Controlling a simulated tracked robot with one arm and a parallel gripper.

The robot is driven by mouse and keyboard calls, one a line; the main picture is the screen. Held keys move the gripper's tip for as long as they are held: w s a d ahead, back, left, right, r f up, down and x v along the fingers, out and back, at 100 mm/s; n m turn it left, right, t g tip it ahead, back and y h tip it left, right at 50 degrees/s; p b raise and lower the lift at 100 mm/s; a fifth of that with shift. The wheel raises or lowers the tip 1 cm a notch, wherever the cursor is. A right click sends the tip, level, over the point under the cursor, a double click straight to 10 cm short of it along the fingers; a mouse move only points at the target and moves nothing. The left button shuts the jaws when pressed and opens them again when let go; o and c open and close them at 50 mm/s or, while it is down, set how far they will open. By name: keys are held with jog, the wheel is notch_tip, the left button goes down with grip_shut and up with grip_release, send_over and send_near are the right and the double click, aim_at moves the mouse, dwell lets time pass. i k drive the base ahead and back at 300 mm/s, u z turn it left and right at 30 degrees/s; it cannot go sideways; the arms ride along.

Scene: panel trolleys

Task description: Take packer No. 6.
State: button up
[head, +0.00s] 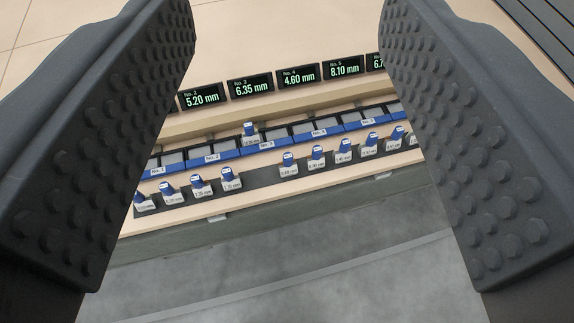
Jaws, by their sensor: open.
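My gripper (288,145) is open, its two dark studded fingers framing the view at left and right, with nothing between them. Beyond it, small packers with blue tops and white labels stand upright in a dark rack (258,176) along the front ledge. They form a left group (198,186) and a right group (344,152). The labels carry mm values, mostly too small to read; one packer (288,167) seems to read 4.60 mm. No number 6 is legible on any packer. The right finger hides the row's right end.
Behind the rack run blue-fronted bins (212,156) with numbered labels; one packer (250,130) stands at the No. 3 bin. Displays behind show sizes, including 5.20 mm (202,96), 6.35 mm (251,86) and 4.60 mm (299,76). Grey floor (290,265) is clear in front.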

aim_at(289, 167)
jog(key=z, duration=2.25)
jog(key=k, duration=1.3)
jog(key=u, duration=1.55)
jog(key=i, duration=1)
